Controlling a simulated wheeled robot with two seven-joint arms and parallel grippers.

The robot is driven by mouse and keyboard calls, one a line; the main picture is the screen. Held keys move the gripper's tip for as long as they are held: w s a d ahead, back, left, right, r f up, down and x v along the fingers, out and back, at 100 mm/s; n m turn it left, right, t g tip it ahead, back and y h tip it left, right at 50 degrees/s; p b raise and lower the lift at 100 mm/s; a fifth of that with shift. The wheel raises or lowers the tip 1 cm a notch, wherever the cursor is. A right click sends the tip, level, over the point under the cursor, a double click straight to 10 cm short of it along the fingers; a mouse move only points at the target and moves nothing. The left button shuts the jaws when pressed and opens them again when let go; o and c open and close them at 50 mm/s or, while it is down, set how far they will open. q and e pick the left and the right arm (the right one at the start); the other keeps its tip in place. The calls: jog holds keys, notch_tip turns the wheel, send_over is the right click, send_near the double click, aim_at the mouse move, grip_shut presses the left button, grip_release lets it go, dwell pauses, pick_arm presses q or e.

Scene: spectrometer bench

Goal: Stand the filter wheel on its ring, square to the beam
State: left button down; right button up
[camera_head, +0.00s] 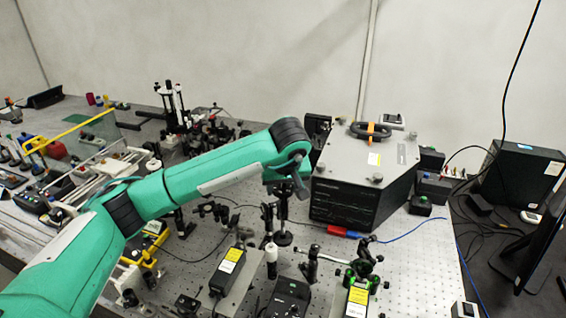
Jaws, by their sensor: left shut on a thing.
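My left gripper (286,187) is at the end of the green arm, over the middle of the perforated bench. It points down and is shut on the top of a dark piece on a post with a round foot (283,238), which appears to be the filter wheel. My wrist and fingers hide most of its upper part, so its facing cannot be told. The post looks about upright. I cannot tell whether the foot touches the bench. No ring is clearly visible on the bench under it. My right gripper is not in view.
A large black spectrometer box (345,205) stands close to the right of the gripper. Optics posts stand close around, with a white-topped one (271,252) in front. Yellow-labelled boxes (228,268) are nearer. A blue cable (420,226) crosses the bench at right.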

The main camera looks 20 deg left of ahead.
aim_at(283, 207)
pick_arm(q)
notch_tip(283, 207, down, 3)
jog(key=shift+f+p, duration=0.15)
jog(key=shift+p, duration=0.35)
jog(key=shift+f, duration=0.35)
jog(key=shift+f+p, duration=0.4)
jog(key=shift+f, duration=0.2)
notch_tip(283, 207, down, 2)
jog(key=shift+f+p, duration=0.25)
jog(key=shift+p, duration=0.15)
jog(key=shift+f, duration=0.15)
jog(key=c, duration=0.6)
grip_release()
